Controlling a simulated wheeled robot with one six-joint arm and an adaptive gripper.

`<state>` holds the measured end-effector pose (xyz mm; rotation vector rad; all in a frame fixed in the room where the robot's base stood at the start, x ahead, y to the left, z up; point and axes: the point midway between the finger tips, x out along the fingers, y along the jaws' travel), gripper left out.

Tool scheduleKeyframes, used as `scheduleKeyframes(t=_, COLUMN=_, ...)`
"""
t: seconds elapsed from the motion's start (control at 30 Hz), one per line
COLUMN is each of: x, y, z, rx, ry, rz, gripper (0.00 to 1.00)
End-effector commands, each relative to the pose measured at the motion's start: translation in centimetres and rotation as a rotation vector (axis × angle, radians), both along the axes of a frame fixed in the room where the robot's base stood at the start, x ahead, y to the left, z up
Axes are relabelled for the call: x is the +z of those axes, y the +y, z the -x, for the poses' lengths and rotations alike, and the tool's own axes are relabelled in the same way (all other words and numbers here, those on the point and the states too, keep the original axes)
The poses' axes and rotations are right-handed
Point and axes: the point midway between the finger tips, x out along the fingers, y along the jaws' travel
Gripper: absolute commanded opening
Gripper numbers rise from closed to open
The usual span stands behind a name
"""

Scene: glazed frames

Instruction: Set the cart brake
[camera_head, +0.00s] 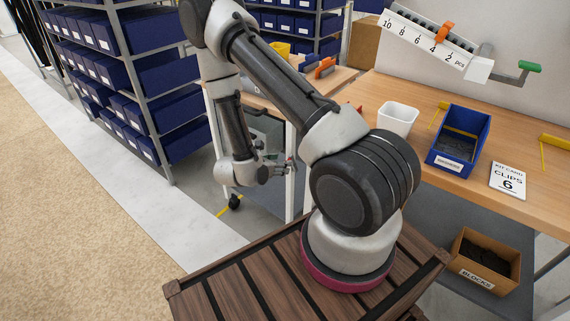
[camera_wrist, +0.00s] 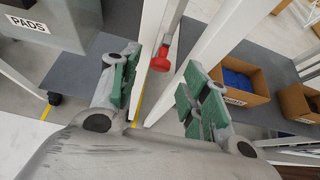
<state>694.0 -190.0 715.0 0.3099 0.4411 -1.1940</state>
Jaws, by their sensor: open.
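The red knob (camera_wrist: 160,59) hangs at the end of a grey lever beside a white upright in the wrist view. It looks like the brake handle of the cart. The cart's white leg (camera_head: 290,180) and black caster (camera_head: 234,201) show behind my arm in the head view; a caster (camera_wrist: 54,98) also shows in the wrist view. My gripper (camera_wrist: 162,72) is open, its green-padded fingers on either side of the knob in the picture. Whether the knob lies between them in depth, I cannot tell. In the head view my gripper (camera_head: 282,168) is beside the cart leg, small and partly unclear.
White uprights stand close to the fingers. A cardboard box (camera_wrist: 262,92) stands at right. The workbench (camera_head: 440,185) is at right and a shelf rack (camera_head: 155,130) at left, with floor between.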

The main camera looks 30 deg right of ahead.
Motion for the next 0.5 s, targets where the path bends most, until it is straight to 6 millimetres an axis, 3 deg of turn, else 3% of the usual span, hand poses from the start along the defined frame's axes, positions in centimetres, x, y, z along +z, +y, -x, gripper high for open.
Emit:
scheduleKeyframes(t=0.2, x=2.2, y=3.8, z=1.3, rx=0.004, ry=-0.001, rz=0.001, gripper=0.46)
scheduleKeyframes(t=0.5, x=3.2, y=5.5, z=2.0, rx=-0.001, ry=0.000, rz=0.000, gripper=0.46)
